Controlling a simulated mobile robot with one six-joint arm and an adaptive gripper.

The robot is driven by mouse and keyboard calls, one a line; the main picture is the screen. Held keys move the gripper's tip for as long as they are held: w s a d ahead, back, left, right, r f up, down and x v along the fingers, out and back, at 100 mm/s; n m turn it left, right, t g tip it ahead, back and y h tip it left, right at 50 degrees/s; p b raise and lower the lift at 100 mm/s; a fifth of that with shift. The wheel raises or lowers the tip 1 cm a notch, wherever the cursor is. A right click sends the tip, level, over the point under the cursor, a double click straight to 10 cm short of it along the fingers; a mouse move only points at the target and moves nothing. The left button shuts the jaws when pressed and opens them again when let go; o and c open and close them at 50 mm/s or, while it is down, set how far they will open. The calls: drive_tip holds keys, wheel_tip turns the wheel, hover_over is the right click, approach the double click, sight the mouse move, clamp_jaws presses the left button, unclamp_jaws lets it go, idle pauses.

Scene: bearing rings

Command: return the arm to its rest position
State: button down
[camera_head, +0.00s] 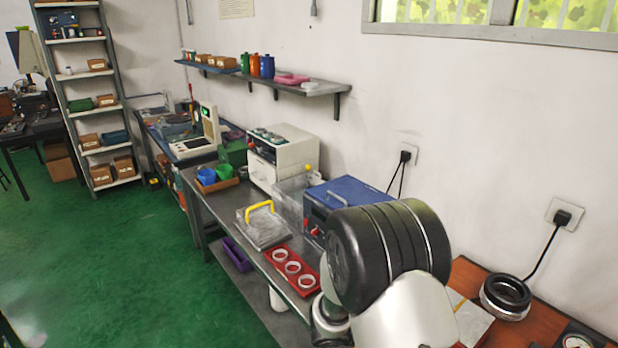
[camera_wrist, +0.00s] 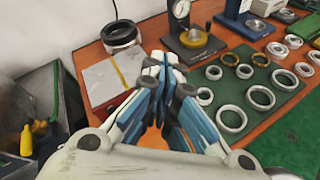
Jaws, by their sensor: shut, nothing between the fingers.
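My gripper (camera_wrist: 165,72) shows in the wrist view, its fingers closed together with nothing between them. In the head view my arm (camera_head: 385,255) fills the lower right, in front of the grey bench (camera_head: 205,208); the gripper itself is hidden or out of that view.
In the wrist view, a dial gauge stand (camera_wrist: 190,38) and a large black ring (camera_wrist: 121,35) stand beyond the gripper. In the head view, a red tray (camera_head: 279,255) with three rings and a blue box (camera_head: 345,192) are left of my arm. Green floor (camera_head: 130,260) is open.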

drive_tip(key=s+r+m+g+y, duration=0.3)
drive_tip(key=s+r+m+y, duration=0.3)
drive_tip(key=s+r+m, duration=0.55)
drive_tip(key=s+a+r+m+t+y, duration=0.4)
drive_tip(key=s+a+y, duration=0.3)
drive_tip(key=s+a, duration=0.4)
drive_tip(key=shift+a+r+t+y, duration=0.4)
drive_tip(key=shift+a+r+t, duration=0.25)
drive_tip(key=shift+a, duration=0.25)
drive_tip(key=shift+s+d+m, duration=0.1)
drive_tip(key=shift+d+m, duration=0.05)
drive_tip(key=shift+m, duration=0.2)
